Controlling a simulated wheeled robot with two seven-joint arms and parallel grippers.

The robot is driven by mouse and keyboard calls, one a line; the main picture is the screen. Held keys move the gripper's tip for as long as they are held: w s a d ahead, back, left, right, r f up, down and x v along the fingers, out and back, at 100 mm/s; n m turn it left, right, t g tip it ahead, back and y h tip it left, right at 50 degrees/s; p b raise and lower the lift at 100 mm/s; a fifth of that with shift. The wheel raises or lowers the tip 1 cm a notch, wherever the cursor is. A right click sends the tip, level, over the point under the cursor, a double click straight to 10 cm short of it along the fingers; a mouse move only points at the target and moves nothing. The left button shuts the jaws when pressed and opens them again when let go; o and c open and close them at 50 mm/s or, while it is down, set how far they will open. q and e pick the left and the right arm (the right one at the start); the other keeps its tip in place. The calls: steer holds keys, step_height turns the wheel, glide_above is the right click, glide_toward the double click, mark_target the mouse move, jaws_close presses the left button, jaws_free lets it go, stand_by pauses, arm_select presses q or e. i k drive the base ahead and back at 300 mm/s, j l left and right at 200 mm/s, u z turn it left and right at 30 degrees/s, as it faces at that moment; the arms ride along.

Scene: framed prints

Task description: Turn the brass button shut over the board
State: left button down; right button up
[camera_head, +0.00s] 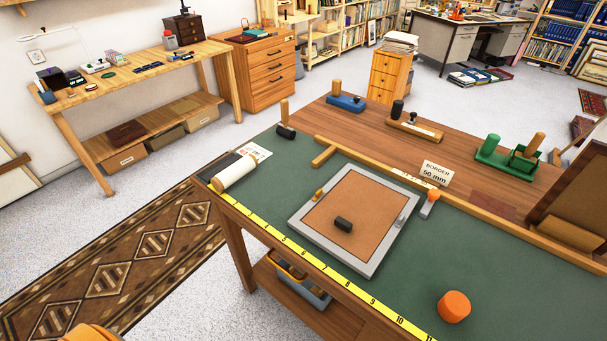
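A brown board (363,201) lies inside a grey frame (378,261) on the green mat of the workbench. A small brass button (319,194) sits at the frame's left side; it is too small to tell for sure whether it reaches over the board. A small grey metal piece (401,221) is at the frame's right side. A dark block (343,225) stands on the board near its front. Neither of my grippers is in view.
A yellow tape measure (304,252) runs along the mat's front edge. A white roll (234,172) lies left, an orange knob (454,306) front right. An orange-tipped tool (429,204) and a border card (435,174) are right of the frame. A wooden rail (480,217) lies behind.

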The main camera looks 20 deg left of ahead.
mark_target(320, 192)
steer(key=j+z, duration=0.25)
steer(key=j, duration=0.5)
steer(key=j+z, duration=0.25)
steer(key=j, duration=0.5)
steer(key=k+j+z, duration=0.1)
steer(key=j+z, duration=0.15)
steer(key=j, duration=0.45)
